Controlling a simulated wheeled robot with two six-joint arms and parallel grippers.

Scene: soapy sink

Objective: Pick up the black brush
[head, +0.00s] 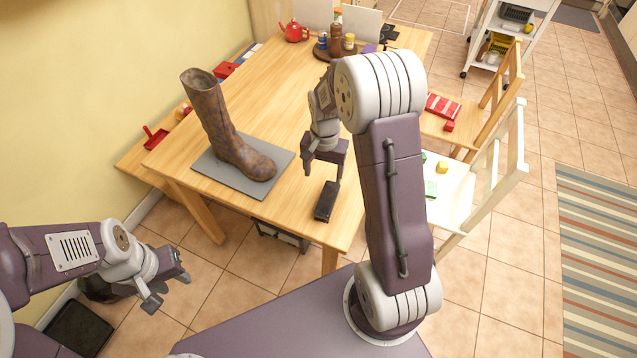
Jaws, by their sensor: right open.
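The black brush (326,201) lies on the wooden table near its front right edge, with its long side running away from me. My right gripper (324,172) is open and empty, pointing down above the far end of the brush. Its fingers look apart from the brush, though the exact height is hard to tell. My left gripper (169,289) is open and empty, off the table at the lower left. The upper part of the brush is close under the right gripper; most of its top shows.
A muddy brown boot (222,128) stands on a grey mat (213,172) to the left of the brush. A red teapot (293,31) and a round tray with jars (320,53) are at the table's back. Chairs stand at the right. The table between boot and brush is clear.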

